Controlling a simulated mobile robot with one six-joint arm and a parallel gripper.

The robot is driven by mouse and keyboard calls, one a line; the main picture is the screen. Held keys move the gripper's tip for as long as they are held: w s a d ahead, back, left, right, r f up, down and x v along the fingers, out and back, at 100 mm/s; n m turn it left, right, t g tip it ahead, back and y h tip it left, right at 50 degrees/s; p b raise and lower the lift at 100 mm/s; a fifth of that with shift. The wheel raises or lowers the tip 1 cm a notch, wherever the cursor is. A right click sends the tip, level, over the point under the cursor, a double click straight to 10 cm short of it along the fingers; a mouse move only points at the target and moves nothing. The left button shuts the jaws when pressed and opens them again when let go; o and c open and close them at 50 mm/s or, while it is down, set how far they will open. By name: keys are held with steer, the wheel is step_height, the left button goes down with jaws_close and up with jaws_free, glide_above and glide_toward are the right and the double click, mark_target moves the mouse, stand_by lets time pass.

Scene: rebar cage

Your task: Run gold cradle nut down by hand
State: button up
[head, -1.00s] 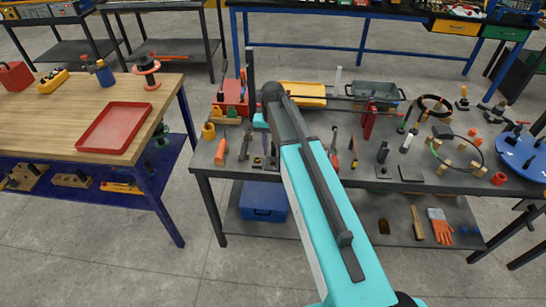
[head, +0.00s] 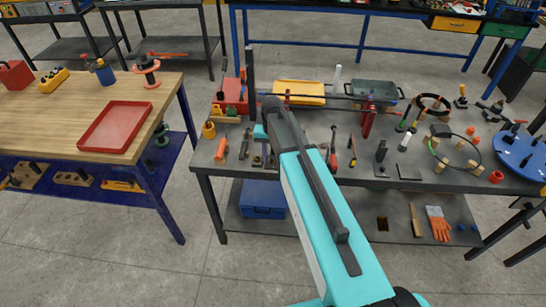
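My teal and black arm (head: 318,210) reaches over the near left part of the grey workbench (head: 225,170). Its far end bends down at a dark joint, with a short teal link (head: 260,132) showing just left of it. My gripper lies low among small grey parts at the bench's near edge, partly behind the arm; I cannot separate its fingers from them or see whether they hold anything. I cannot make out the gold cradle nut at this size; it may be hidden by the arm.
A yellow tray (head: 300,87) and a grey bin (head: 374,88) stand at the back of the bench. A tall dark post (head: 250,75) rises left of the arm. Hand tools crowd the front edge. A wooden table (head: 60,128) with a red tray (head: 115,127) stands left, across a floor gap.

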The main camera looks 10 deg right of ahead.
jaws_close()
steer(key=shift+d, duration=0.15)
steer(key=shift+m, duration=0.3)
